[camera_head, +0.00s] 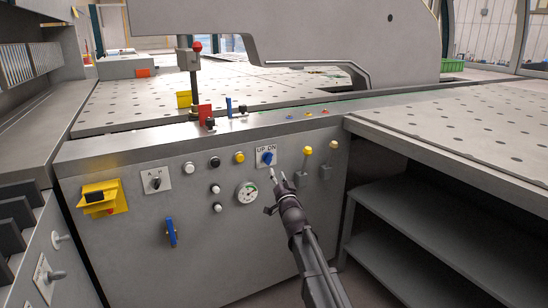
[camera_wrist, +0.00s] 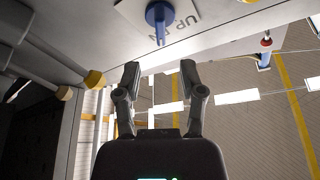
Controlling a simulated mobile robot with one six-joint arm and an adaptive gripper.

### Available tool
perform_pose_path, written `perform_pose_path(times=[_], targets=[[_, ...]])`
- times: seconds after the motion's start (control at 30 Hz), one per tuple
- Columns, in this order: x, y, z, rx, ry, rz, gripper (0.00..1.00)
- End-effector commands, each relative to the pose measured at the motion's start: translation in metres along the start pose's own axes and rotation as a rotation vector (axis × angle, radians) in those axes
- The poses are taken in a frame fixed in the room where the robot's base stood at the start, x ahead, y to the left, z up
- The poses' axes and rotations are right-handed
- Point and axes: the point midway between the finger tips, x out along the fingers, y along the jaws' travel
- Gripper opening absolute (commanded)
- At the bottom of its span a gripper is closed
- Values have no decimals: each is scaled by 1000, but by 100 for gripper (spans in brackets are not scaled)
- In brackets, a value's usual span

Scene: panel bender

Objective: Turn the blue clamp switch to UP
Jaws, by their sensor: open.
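The blue clamp switch (camera_head: 267,158) is a small knob on a white plate marked UP and what looks like DN, on the front of the grey machine panel. In the wrist view the blue switch (camera_wrist: 158,14) is at the top middle, its lever pointing down in the picture between the lines of my two fingers. My gripper (camera_head: 279,180) is just below and in front of the switch. In the wrist view my gripper (camera_wrist: 160,72) is open and empty, with a gap between the fingertips and the switch. Exactly which mark the switch points to is hard to tell.
Two yellow-tipped levers (camera_head: 307,150) stand right of the switch. A pressure gauge (camera_head: 247,192), several push buttons and a blue handle (camera_head: 170,232) are to the left. A perforated table (camera_head: 470,130) juts out at right. Space in front of the panel is free.

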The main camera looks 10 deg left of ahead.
Motion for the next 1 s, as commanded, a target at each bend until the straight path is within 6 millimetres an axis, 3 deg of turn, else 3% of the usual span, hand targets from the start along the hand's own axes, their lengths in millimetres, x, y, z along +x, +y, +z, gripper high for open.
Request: perform_pose_path(times=[0.03,0.2,0.5,1.0], targets=[[13,0,-1,0,0,0,51],[39,0,-1,1,0,0,51],[76,0,-1,0,0,0,51],[86,0,0,1,0,0,51]])
